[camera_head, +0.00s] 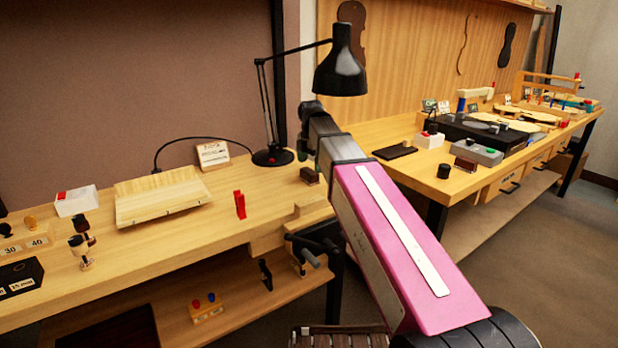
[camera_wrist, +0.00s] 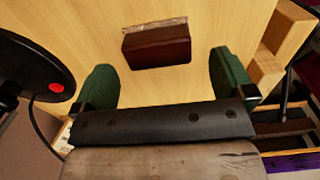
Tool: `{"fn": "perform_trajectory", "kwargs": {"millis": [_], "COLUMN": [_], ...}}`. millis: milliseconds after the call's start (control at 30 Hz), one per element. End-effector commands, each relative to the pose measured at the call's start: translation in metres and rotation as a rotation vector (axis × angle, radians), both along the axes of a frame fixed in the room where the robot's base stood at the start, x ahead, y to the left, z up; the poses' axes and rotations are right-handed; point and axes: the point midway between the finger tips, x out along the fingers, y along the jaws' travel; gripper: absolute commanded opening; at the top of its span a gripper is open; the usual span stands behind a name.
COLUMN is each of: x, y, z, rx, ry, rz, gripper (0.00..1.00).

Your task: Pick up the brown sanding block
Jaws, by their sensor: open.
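The brown sanding block (camera_head: 309,175) lies on the left bench near its right end, just right of the lamp base. In the wrist view the dark brown block (camera_wrist: 157,47) lies flat on pale wood, with a lighter strip along its far edge. My gripper (camera_wrist: 165,78) is open, with its two green fingers apart on either side of the block in the picture. Bare wood shows between the block and each finger, and nothing is held. In the head view my gripper (camera_head: 311,157) is over the block, mostly hidden by my arm.
A black desk lamp (camera_head: 272,156) stands close left of the block; its base (camera_wrist: 36,72) also shows in the wrist view. A wooden vise (camera_head: 300,222) is at the bench's front right corner. Another brown block (camera_head: 465,165) lies on the right bench. A pale wood panel (camera_head: 160,197) lies left.

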Motion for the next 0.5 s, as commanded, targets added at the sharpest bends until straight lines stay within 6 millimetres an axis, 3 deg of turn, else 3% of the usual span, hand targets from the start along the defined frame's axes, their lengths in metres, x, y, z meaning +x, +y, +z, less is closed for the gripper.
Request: {"fn": "perform_trajectory", "kwargs": {"millis": [500], "x": [0.005], "y": [-0.001], "z": [-0.050], "rx": [-0.001], "ry": [0.001], "rz": [0.000], "gripper": [1.00]}}
